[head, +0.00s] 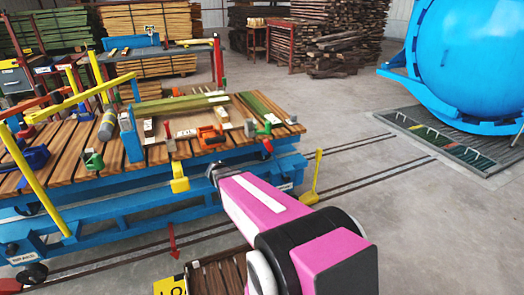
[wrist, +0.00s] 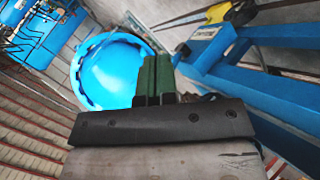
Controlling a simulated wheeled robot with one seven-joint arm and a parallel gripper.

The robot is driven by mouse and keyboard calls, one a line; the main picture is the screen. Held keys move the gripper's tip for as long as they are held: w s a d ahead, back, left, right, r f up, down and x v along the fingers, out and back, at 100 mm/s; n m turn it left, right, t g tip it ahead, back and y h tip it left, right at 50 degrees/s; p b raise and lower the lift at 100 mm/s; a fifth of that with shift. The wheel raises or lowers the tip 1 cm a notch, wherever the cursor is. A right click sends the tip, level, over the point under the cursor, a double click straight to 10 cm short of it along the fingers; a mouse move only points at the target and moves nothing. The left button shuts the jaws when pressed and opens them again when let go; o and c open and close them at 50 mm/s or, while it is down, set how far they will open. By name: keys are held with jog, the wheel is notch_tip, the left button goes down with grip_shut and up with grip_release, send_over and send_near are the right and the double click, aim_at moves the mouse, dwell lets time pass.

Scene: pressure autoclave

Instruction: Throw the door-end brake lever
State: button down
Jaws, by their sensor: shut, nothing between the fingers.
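A yellow upright lever (head: 317,172) stands at the right-hand end of the blue trolley (head: 110,212), the end facing the blue autoclave. I take it for the door-end brake lever. In the wrist view, a yellow bar (wrist: 192,14) lies at the top edge, beyond the fingertips, close to a labelled blue trolley beam (wrist: 222,50). My gripper (wrist: 157,62) has green fingers, shut together and empty. They appear apart from the yellow bar; the exact gap is unclear. In the head view my pink arm hides its own end and part of the trolley's near side.
The trolley's slatted deck carries timber, clamps and yellow and red bars. The blue autoclave (head: 470,60) stands at the right behind a floor grating (head: 440,135). Rails (head: 370,145) run along the floor. Bare concrete lies right of the trolley. Timber stacks (head: 300,45) fill the back.

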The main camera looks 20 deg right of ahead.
jog(key=w+a+r+m+t+h, duration=0.1)
jog(key=w+r+m+h, duration=0.1)
jog(key=w+m+h, duration=0.3)
jog(key=w+a+r+m+t+h, duration=0.1)
jog(key=w+r+m+h, duration=0.1)
jog(key=w+m+h, duration=0.3)
jog(key=shift+w+a+r+t+h, duration=0.35)
jog(key=shift+w+h, duration=0.3)
jog(key=shift+h, duration=0.55)
jog(key=shift+d+r, duration=0.1)
jog(key=shift+d, duration=0.15)
jog(key=x, duration=1.3)
jog(key=shift+d+r, duration=0.15)
jog(key=shift+d, duration=0.2)
jog(key=shift+d, duration=0.1)
